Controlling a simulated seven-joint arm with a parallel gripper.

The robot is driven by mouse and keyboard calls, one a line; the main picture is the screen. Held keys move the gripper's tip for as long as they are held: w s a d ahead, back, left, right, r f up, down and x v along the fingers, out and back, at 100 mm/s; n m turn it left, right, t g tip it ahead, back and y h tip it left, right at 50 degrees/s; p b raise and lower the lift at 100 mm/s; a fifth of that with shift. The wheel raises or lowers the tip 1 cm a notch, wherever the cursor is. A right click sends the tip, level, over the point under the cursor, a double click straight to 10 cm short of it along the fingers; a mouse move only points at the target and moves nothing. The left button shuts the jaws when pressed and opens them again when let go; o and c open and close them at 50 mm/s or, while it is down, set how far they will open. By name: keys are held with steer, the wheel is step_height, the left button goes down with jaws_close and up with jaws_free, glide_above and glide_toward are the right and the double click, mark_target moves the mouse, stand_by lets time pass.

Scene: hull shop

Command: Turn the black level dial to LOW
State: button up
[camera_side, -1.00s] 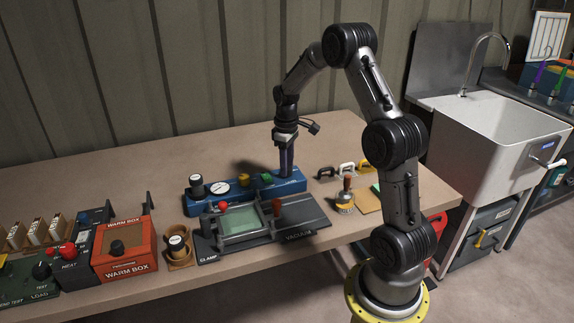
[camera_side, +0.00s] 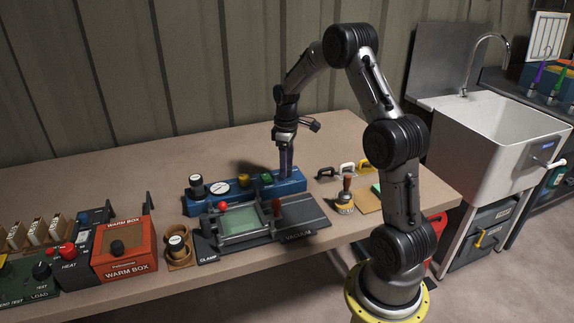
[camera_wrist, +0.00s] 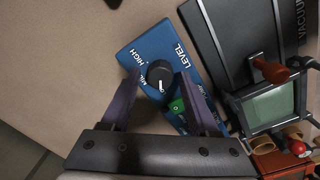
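The black level dial (camera_wrist: 158,70) sits on a blue panel (camera_wrist: 140,47) marked LEVEL, with HIGH and part of MID readable beside it. The dial's white pointer mark faces the lower side of the wrist picture, toward my gripper's palm.
A green button (camera_wrist: 177,105) is close by the right finger. The vacuum clamp frame (camera_side: 246,222) with red-handled levers stands just in front of the panel. The bench behind the panel is clear.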

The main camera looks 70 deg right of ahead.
steer(key=shift+o, duration=0.2)
step_height(320, 180, up, 14)
steer(key=shift+a, duration=0.2)
stand_by(0.4)
steer(key=shift+s+f, duration=0.1)
steer(key=shift+f, duration=0.05)
